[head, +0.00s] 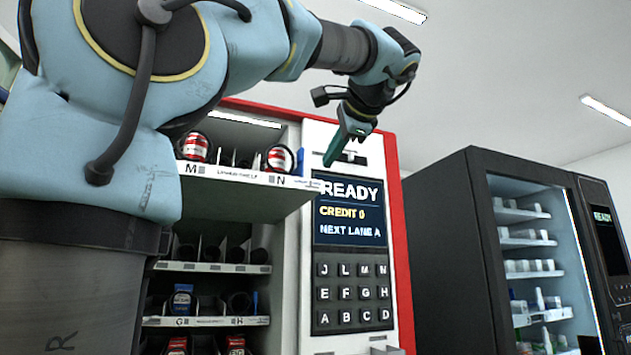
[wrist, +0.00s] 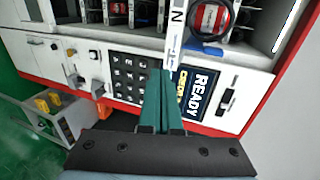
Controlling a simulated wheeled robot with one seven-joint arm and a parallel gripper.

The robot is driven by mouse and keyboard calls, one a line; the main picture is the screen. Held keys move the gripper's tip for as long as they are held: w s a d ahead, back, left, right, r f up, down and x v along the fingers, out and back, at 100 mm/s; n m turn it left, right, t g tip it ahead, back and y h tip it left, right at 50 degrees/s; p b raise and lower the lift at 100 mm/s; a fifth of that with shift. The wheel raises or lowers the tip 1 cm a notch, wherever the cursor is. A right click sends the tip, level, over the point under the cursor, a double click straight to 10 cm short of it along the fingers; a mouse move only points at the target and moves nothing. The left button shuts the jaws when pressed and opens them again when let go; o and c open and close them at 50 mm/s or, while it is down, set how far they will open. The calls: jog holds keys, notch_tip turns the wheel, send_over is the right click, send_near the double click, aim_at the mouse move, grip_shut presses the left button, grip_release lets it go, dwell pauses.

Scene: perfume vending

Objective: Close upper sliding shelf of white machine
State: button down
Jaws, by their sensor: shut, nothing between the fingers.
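The white machine (head: 405,260) has a red outer frame, and its glass front area is open to view. Its upper sliding shelf (head: 250,178), labelled M and N, sticks out beyond the lower shelves and carries red-and-white cans. In the wrist view the shelf's white front strip (wrist: 177,20) with the letter N runs down towards my fingertips. My gripper (head: 330,162), with green fingers, is shut and empty. It is just right of the shelf's front right corner, above the READY display. The wrist view shows the fingers (wrist: 160,74) near the strip's end; contact cannot be told.
The keypad (head: 353,293) and display (head: 348,208) are on the machine's front panel. Lower shelves (head: 212,268) sit further in. A black vending machine (head: 440,240) stands at the right. In the wrist view a grey cart-like unit (wrist: 62,118) stands at the left.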

jog(key=p, duration=0.2)
send_near(307, 189)
jog(key=x, duration=0.5)
jog(key=shift+x, duration=0.75)
jog(key=shift+w+a, duration=0.1)
